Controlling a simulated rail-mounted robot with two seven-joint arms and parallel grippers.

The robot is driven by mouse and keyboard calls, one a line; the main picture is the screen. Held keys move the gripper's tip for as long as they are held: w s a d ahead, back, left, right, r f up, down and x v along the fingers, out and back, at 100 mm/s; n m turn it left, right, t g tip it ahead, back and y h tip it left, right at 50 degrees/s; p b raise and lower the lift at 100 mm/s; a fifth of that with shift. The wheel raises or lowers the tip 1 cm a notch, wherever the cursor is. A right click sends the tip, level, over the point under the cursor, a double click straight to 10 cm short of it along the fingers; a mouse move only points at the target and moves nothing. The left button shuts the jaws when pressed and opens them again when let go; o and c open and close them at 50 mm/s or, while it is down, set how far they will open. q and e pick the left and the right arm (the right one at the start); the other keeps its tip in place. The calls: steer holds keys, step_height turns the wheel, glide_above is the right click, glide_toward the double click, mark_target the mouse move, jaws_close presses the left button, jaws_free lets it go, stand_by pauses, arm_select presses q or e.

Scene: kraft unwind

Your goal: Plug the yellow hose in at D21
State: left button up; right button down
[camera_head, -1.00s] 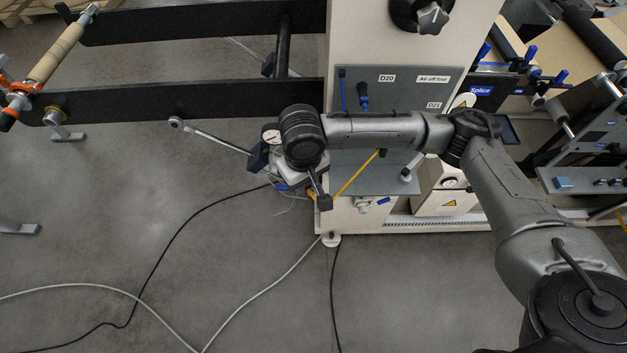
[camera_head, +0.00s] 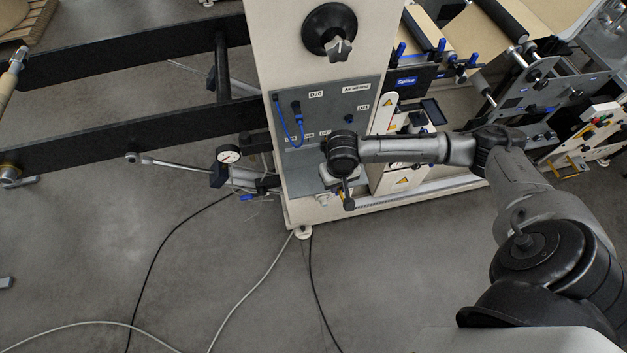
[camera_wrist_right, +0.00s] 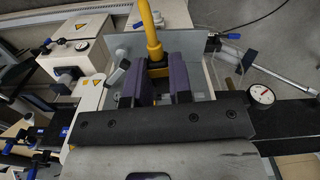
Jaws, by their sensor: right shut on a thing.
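The yellow hose (camera_wrist_right: 150,30) shows in the right wrist view, running up from between the dark fingers of my right gripper (camera_wrist_right: 161,84), which is shut on it. In the head view I see the wrist of my right arm in front of the lower right part of the grey panel (camera_head: 325,95). It hides the fingers and the hose there. The D21 label (camera_head: 362,107) is on the panel's right side, above and right of that wrist. A small dark blue fitting (camera_head: 350,119) sits just below the label. My left gripper is not in view.
A large black knob (camera_head: 329,30) stands out above the panel. A round gauge (camera_head: 228,154) and rods are left of the machine. The floor in front is open apart from cables.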

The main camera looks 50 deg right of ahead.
arm_select(q)
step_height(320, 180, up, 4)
steer(key=p, duration=0.3)
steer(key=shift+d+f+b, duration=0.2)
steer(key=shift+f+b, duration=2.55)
steer(key=shift+b, duration=0.1)
arm_select(e)
steer(key=w+d, duration=0.3)
steer(key=d, duration=0.5)
steer(key=w+d+m, duration=0.1)
steer(key=w+d, duration=0.3)
steer(key=d, duration=0.5)
steer(key=shift+m, duration=0.3)
steer(key=shift+w+d, duration=0.1)
steer(key=shift+d, duration=0.05)
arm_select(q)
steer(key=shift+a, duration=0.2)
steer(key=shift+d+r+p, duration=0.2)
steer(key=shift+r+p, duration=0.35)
arm_select(e)
steer(key=shift+w+d, duration=0.15)
steer(key=shift+w, duration=0.05)
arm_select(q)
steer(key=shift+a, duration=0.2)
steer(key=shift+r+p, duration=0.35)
arm_select(e)
steer(key=shift+w+d, duration=0.1)
steer(key=shift+w, duration=0.05)
